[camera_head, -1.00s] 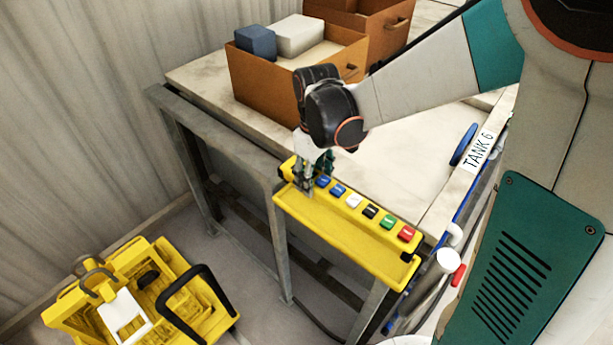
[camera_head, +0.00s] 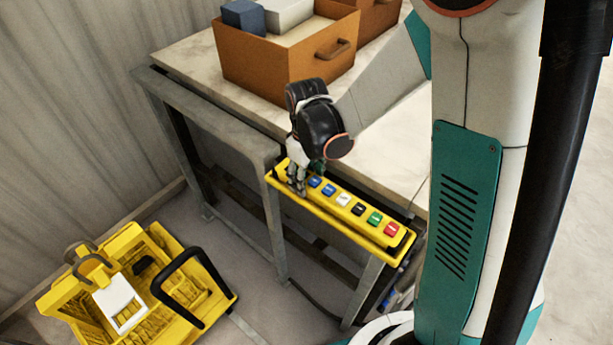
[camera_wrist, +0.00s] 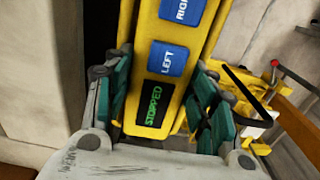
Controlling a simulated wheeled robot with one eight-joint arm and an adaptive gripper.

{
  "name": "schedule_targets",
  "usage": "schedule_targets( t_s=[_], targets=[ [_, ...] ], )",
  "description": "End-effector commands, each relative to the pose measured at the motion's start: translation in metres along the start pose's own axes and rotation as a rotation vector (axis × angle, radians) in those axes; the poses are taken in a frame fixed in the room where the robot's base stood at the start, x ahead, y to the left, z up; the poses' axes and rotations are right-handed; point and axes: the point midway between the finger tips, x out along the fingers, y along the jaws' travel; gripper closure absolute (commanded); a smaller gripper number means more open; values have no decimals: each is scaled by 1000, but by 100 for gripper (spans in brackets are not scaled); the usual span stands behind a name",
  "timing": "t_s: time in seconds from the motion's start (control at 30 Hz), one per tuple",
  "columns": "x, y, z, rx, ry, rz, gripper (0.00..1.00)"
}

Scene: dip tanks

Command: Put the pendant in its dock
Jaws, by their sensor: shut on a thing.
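The pendant is a yellow bar (camera_head: 350,206) with a row of coloured buttons. My gripper (camera_head: 298,182) is shut on its left end in the head view. In the wrist view the pendant (camera_wrist: 181,38) runs between my green finger pads, with blue LEFT and RIGHT buttons and a display reading STOPPED. A yellow tray, seemingly the dock (camera_head: 333,233), is at the end of the bench. The pendant lies lengthwise along it and covers most of it, with the tray's front edge showing. Whether the pendant rests in the tray or hovers just above it, I cannot tell.
An orange-brown drawer box (camera_head: 262,62) with blue and white blocks stands on the pale bench top (camera_head: 385,140). Grey metal frame legs (camera_head: 276,225) stand below. A yellow machine (camera_head: 165,250) with a black handle is on the floor at left.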

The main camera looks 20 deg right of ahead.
Motion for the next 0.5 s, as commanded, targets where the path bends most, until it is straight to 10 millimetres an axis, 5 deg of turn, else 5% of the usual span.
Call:
schedule_targets(
  t_s=[0.1, 0.13, 0.2, 0.5],
  targets=[
    [1, 0, 0, 0, 0, 0, 77],
    [1, 0, 0, 0, 0, 0, 44],
    [1, 0, 0, 0, 0, 0, 29],
    [0, 0, 0, 0, 0, 0, 29]
  ],
)
